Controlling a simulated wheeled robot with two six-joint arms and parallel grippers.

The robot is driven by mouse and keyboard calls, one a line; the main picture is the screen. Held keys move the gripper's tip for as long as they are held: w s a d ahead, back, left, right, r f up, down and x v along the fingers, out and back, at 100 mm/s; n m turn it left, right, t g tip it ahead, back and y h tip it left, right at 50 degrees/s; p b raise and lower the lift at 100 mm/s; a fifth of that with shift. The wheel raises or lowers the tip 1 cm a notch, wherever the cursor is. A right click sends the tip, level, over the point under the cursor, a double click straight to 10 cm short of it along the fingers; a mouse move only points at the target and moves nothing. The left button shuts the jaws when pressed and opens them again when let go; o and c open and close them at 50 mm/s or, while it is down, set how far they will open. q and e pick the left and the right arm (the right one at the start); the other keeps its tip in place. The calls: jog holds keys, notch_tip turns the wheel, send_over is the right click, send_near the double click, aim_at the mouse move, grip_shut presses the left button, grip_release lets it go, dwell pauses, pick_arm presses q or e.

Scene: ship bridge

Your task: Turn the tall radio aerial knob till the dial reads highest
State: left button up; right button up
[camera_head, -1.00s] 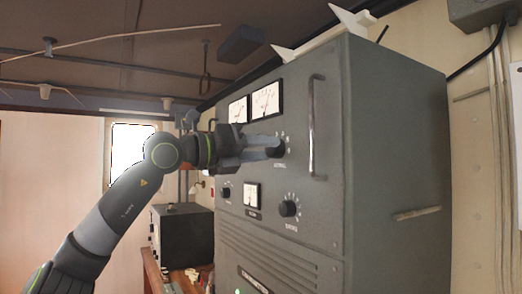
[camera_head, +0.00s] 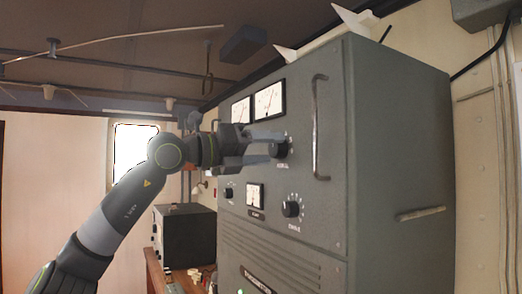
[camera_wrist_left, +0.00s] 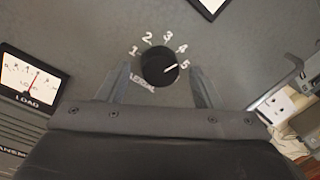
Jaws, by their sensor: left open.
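The tall grey radio cabinet (camera_head: 330,225) fills the right half of the head view. A round black knob (camera_head: 280,147) sits on its upper panel. In the wrist view this knob (camera_wrist_left: 159,66) has numbers 1 to 5 around it, and its white line points towards 5. My left gripper (camera_head: 262,146) is open at the knob, one finger on each side, with gaps showing in the wrist view. Two white dials, a left one (camera_head: 241,110) and a right one (camera_head: 269,100), sit above; their readings are too small to tell. My right gripper is out of view.
A LOAD meter (camera_head: 255,196) sits below, with another black knob (camera_head: 291,209) to its right and a smaller knob (camera_head: 228,194) to its left. A vertical metal handle (camera_head: 316,127) stands right of the knob. A dark box (camera_head: 185,233) stands behind on a wooden desk.

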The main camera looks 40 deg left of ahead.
pick_arm(q)
jog(key=shift+s+a+f+b, duration=0.15)
jog(key=shift+s+b, duration=0.1)
jog(key=shift+b, duration=0.15)
jog(key=b+v, duration=1)
jog(key=v, duration=0.6)
jog(key=shift+s, duration=0.45)
